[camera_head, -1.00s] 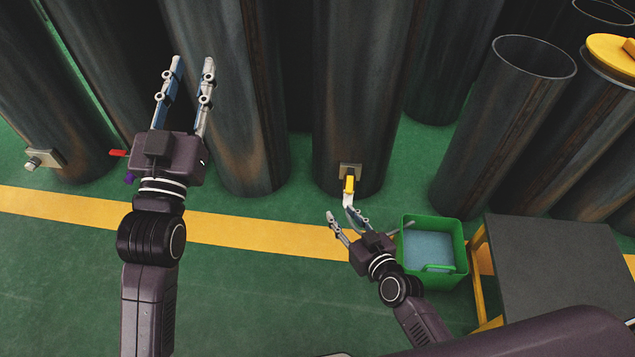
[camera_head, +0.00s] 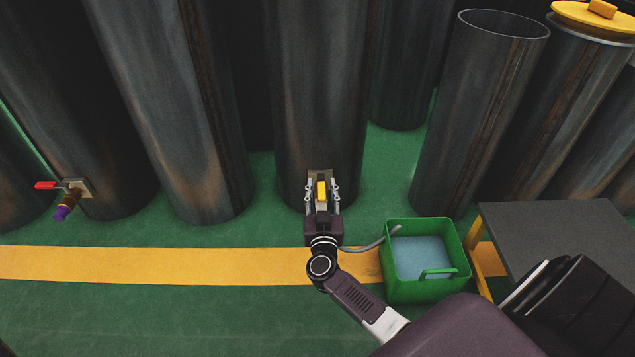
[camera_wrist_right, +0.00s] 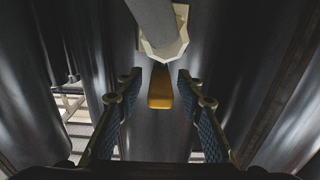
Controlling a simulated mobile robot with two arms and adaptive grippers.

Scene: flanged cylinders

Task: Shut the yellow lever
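The yellow lever (camera_head: 321,190) is on a valve low on the front of the middle dark cylinder (camera_head: 318,90). My right gripper (camera_head: 322,187) is at the valve, with one finger on each side of the lever. In the right wrist view, the lever (camera_wrist_right: 160,88) shows between the two open fingers (camera_wrist_right: 157,92), with gaps on both sides. A grey pipe with a pale collar (camera_wrist_right: 165,35) is above the lever there. The gripper hides part of the valve in the head view. My left gripper is out of view.
A green bin (camera_head: 390,283) with pale blue contents stands right of my right gripper, a grey hose (camera_head: 362,248) at its edge. A dark-topped table (camera_head: 560,235) is farther right. A valve with a red lever (camera_head: 46,185) is at left. Green floor in front is clear.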

